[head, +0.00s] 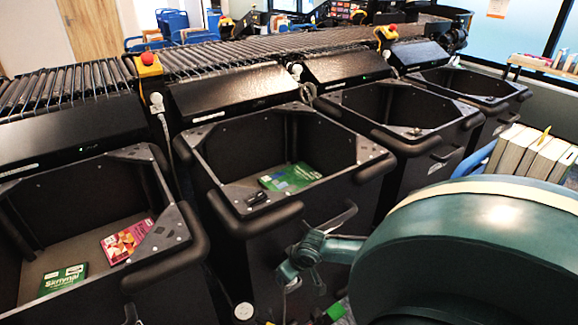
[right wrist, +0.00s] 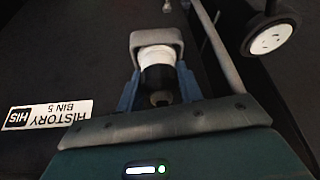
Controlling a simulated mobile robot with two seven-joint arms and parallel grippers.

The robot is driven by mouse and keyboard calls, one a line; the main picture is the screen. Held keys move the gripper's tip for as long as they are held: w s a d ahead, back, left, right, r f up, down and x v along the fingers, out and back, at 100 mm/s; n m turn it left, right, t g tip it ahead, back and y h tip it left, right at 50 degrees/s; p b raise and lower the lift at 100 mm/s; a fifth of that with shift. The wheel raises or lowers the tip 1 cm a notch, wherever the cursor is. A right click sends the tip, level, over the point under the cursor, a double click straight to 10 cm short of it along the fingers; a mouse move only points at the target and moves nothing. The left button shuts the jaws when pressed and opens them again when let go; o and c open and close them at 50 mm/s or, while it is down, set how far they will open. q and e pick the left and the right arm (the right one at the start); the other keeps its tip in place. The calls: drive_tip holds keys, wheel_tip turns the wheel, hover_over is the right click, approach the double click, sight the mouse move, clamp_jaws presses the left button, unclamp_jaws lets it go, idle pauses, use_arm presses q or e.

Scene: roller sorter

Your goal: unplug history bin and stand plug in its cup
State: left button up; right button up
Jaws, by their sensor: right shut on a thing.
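My right gripper (right wrist: 158,80) is shut on a plug (right wrist: 156,62) with a white and black body, its blue fingers on either side. A grey squared loop (right wrist: 157,38) surrounds the plug's white end; I cannot tell whether this is a cup or a socket. Beside it, the history bin (right wrist: 18,70) carries an upside-down label reading HISTORY BIN 5. In the head view my right gripper (head: 292,276) is low in front of the middle bin (head: 275,225); the plug is too small to make out there. My left gripper is not in view.
Black bins stand in a row below the roller conveyor (head: 70,82). A green book (head: 290,176) lies in the middle bin, with two more books in the left bin (head: 185,230). A white-faced caster (right wrist: 270,40) is near my right gripper. Books (head: 530,152) stand at right.

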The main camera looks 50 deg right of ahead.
drive_tip(key=shift+s+f, duration=0.15)
drive_tip(key=shift+f, duration=0.1)
drive_tip(key=o, duration=0.9)
drive_tip(key=shift+a, duration=0.1)
drive_tip(key=shift+c, duration=0.2)
drive_tip(key=shift+o, duration=1.4)
drive_tip(key=shift+s+r, duration=0.15)
drive_tip(key=shift+r, duration=0.05)
drive_tip(key=p+v, duration=0.3)
drive_tip(key=v, duration=1)
drive_tip(key=shift+r, duration=0.1)
